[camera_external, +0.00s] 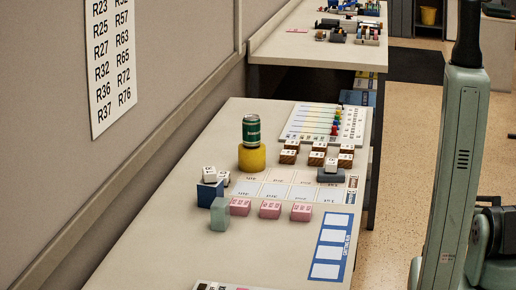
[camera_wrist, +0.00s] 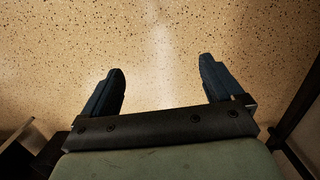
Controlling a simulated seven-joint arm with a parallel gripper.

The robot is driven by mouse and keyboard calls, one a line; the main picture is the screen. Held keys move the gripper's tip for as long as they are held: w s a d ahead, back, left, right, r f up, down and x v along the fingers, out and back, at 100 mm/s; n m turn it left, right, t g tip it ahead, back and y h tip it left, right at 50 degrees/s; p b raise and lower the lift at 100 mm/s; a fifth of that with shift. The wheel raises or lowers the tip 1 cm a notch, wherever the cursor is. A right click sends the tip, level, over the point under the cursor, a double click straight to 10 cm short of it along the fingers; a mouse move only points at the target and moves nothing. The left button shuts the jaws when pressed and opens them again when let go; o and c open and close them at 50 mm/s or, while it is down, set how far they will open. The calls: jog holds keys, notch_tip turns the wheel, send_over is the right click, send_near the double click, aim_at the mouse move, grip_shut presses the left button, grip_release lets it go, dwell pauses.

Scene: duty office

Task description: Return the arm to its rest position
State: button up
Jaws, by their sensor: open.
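My gripper (camera_wrist: 160,85) shows in the wrist view with its two dark fingers spread wide apart. Nothing is between them, and the speckled floor (camera_wrist: 160,50) fills the view beyond. In the external view my arm stands upright at the right side, beside the table and apart from it. The gripper itself is outside that view.
The near table (camera_external: 190,262) holds pink blocks (camera_external: 270,210), a green can on a yellow cylinder (camera_external: 251,158), a blue block (camera_external: 209,194), a pale green block (camera_external: 219,214), several brown blocks (camera_external: 316,158) and a blue-bordered card (camera_external: 331,247). A far table (camera_external: 290,45) holds small items.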

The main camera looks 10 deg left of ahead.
jog(key=s+d+f+g, duration=0.2)
jog(key=s+d+f, duration=0.1)
jog(key=s, duration=0.6)
jog(key=s+d+f+g, duration=0.1)
jog(key=s+d+f, duration=0.2)
jog(key=s, duration=0.7)
jog(key=s+d+f+m+g, duration=0.1)
jog(key=s+d+f, duration=0.3)
jog(key=s, duration=0.5)
notch_tip(320, 180, down, 2)
jog(key=shift+s+g, duration=0.15)
jog(key=shift+g, duration=0.65)
jog(key=shift+d, duration=0.1)
